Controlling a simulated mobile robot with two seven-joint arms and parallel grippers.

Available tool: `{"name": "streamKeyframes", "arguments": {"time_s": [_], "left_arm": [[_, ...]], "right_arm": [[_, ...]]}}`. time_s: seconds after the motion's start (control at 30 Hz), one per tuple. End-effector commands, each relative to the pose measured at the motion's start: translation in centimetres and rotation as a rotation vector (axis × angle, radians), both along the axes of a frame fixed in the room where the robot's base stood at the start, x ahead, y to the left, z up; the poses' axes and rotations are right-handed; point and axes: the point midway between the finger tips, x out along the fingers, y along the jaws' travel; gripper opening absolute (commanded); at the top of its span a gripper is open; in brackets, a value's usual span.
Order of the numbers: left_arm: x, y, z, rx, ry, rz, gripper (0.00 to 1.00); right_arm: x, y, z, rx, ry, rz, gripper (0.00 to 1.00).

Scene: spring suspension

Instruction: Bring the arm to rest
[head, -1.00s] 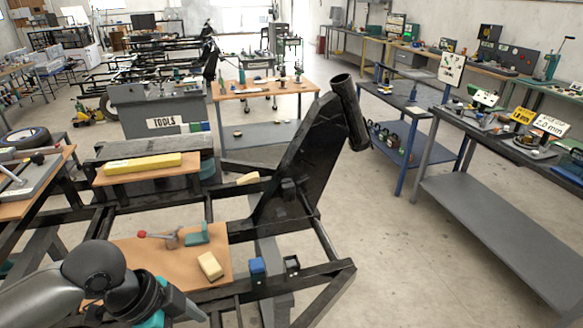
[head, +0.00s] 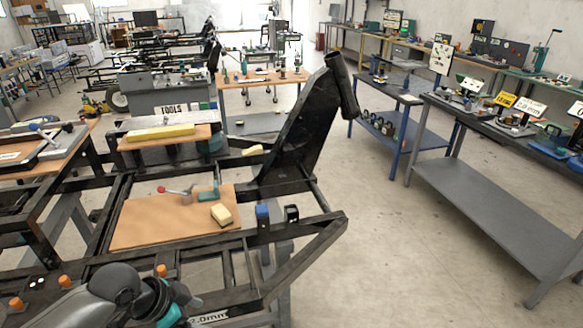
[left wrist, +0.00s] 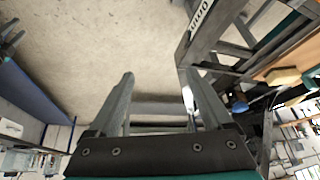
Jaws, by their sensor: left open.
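My left arm comes in at the lower left of the head view, and its wrist shows at the bottom edge, in front of the black frame (head: 300,262). The left gripper's fingers are cut off in the head view. In the left wrist view my left gripper (left wrist: 160,95) is open, its two grey fingers apart with nothing between them. Beyond them are bare floor and part of a dark frame with a white label (left wrist: 201,17). My right arm is not in view.
A wooden board (head: 165,228) on the frame carries a red-knobbed clamp (head: 185,193), a teal block (head: 208,191) and a cream block (head: 221,215). A blue block (head: 262,215) sits on the frame beside it. A grey bench (head: 490,198) stands at right, with clear floor between.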

Motion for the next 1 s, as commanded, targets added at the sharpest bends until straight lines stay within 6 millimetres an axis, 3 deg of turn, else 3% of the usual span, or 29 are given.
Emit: {"name": "streamKeyframes", "arguments": {"time_s": [0.03, 0.17, 0.27, 0.37, 0.5, 0.57, 0.7, 0.8, 0.9, 1.0], "left_arm": [[0.4, 0.5, -3.1, -0.008, 0.007, 0.066, 0.84], [1.0, 2.7, -10.6, -0.006, 0.001, 0.249, 0.84], [-0.1, 4.5, -17.1, 0.014, 0.012, 0.384, 0.84], [-2.8, 5.9, -23.7, 0.044, 0.036, 0.496, 0.84], [-9.1, 6.8, -32.4, 0.097, 0.091, 0.615, 0.84], [-12.3, 6.7, -35.7, 0.119, 0.120, 0.649, 0.84], [-20.6, 5.5, -42.0, 0.165, 0.198, 0.698, 0.84], [-26.4, 4.0, -45.1, 0.184, 0.254, 0.712, 0.84], [-31.0, 2.4, -46.9, 0.194, 0.301, 0.714, 0.84], [-34.0, 1.3, -47.9, 0.199, 0.331, 0.711, 0.84]], "right_arm": [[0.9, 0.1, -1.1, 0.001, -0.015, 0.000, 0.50], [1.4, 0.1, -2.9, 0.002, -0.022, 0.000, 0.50], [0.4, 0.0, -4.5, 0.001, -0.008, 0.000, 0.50], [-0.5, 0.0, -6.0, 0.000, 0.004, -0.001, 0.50], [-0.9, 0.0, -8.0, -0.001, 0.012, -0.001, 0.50], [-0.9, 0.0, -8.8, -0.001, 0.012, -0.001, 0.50], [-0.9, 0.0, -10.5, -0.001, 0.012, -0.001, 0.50], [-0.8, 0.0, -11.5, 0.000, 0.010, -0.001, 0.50], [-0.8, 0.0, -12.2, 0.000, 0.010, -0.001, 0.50], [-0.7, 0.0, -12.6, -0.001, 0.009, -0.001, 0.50]]}}
